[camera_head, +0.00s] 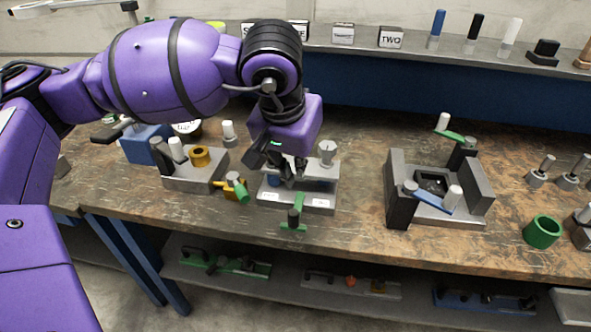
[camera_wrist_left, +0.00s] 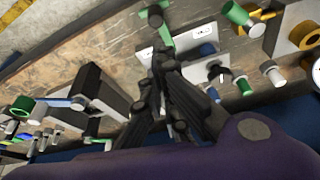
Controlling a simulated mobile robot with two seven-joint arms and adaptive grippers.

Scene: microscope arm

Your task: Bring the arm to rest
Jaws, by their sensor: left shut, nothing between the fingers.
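My left arm, purple with black bands, reaches in from the left in the head view. Its gripper (camera_head: 272,168) points down over a grey labelled fixture (camera_head: 322,199) near the middle of the bench. The fingers are shut and hold nothing that I can see. Whether they touch the fixture cannot be told. In the left wrist view the dark gripper fingers (camera_wrist_left: 160,58) are close together, with the same fixture's white labels (camera_wrist_left: 203,29) beyond them. A green handle (camera_head: 299,207) stands at the fixture's front, and a silver-topped post (camera_head: 327,152) at its right.
A grey block with a gold ring (camera_head: 200,157) stands left of the gripper. A grey clamp fixture (camera_head: 480,185) with blue and green handles stands right. A green ring (camera_head: 542,232) lies near the front edge. A shelf (camera_head: 350,50) runs behind. Bare bench (camera_head: 360,150) lies between the fixtures.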

